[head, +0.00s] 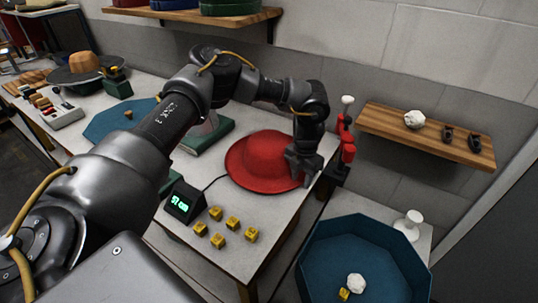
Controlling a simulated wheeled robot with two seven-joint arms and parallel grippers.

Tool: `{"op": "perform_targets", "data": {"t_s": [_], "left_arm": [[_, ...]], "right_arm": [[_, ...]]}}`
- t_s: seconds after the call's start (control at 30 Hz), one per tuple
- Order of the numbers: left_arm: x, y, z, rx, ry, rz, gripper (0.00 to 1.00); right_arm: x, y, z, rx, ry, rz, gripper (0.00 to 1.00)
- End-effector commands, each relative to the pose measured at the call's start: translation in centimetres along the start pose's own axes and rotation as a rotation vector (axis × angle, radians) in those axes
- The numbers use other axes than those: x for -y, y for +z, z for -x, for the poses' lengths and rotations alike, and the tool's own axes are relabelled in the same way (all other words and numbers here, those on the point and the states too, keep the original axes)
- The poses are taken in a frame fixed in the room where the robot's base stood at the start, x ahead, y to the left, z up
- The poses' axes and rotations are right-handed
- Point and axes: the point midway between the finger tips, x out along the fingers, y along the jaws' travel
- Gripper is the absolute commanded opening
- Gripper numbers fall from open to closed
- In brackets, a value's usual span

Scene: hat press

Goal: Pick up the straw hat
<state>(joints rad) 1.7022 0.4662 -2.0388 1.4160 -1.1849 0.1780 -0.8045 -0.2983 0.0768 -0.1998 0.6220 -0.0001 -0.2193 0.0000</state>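A red wide-brimmed hat (258,160) lies on the light worktable, brim down. My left arm reaches over the table from the left. My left gripper (303,172) points down at the right edge of the red brim. The fingers overlap the brim in this view, and I cannot tell whether they are closed on it. A tan rounded crown (84,62) on a dark wide disc stands at the far left. No hat in view is clearly of straw. My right gripper is not in view.
Several yellow cubes (219,229) and a small display (184,201) with green digits are in front of the hat. A red post-like tool (346,150) stands close right of the gripper. A blue octagonal tray (318,268) is at lower right. A wooden shelf (385,123) is on the wall.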

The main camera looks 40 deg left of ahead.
Motion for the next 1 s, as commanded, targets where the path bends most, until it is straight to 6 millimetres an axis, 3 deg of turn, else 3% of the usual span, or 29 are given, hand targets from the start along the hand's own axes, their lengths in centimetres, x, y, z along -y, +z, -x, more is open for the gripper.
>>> {"op": "perform_targets", "data": {"t_s": [0.27,0.53,0.87,1.0], "left_arm": [[0.0,0.0,-0.3,0.001,-0.001,-0.001,0.35],[0.0,0.0,-0.3,0.001,0.000,0.000,0.00],[0.0,0.1,-0.1,0.002,0.000,0.000,0.00],[0.0,0.1,1.2,0.005,0.000,0.000,0.00]], "right_arm": [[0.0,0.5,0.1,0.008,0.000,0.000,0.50],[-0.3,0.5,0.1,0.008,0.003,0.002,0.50],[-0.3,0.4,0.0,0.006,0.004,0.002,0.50],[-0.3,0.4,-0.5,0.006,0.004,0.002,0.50]]}}
